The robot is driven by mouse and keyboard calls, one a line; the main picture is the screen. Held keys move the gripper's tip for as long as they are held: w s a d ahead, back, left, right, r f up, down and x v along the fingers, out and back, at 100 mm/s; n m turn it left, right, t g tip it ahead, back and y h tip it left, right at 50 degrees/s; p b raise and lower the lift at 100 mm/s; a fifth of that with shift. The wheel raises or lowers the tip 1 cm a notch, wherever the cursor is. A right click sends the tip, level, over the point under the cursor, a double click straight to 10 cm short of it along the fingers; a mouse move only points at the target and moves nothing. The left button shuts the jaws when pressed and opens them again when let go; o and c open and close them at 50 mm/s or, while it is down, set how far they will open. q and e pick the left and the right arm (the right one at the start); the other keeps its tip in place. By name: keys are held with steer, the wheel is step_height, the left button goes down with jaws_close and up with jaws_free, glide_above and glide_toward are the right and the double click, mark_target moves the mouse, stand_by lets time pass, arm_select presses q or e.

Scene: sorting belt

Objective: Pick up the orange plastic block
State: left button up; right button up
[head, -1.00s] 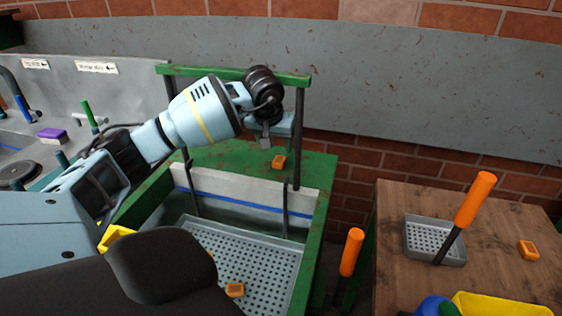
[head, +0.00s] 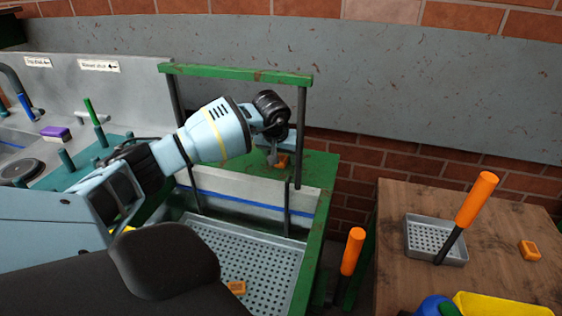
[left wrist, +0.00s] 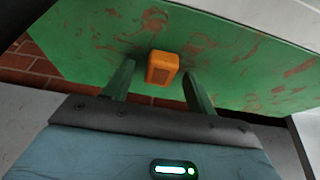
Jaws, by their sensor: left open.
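An orange plastic block (head: 282,161) lies on the green ledge at the back of the belt frame. In the left wrist view the block (left wrist: 162,67) sits on the scuffed green surface, just beyond and between my fingertips. My left gripper (head: 274,156) points down at the block in the head view, partly covering it. Its two green fingers (left wrist: 157,78) are apart with nothing held between them. Another orange block (head: 236,287) lies in the grey perforated tray, and a third orange block (head: 529,250) lies on the wooden table. My right gripper does not show.
The green frame's crossbar (head: 235,74) and upright post (head: 300,135) stand close around my left arm. The grey perforated tray (head: 270,262) lies below. The wooden table (head: 395,280) at right holds a small grey tray (head: 420,245) and a yellow bin (head: 500,304).

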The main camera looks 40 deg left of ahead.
mark_target(281, 160)
arm_select(q)
steer(key=c, duration=1.1)
steer(key=shift+o, duration=0.2)
step_height(281, 160, up, 10)
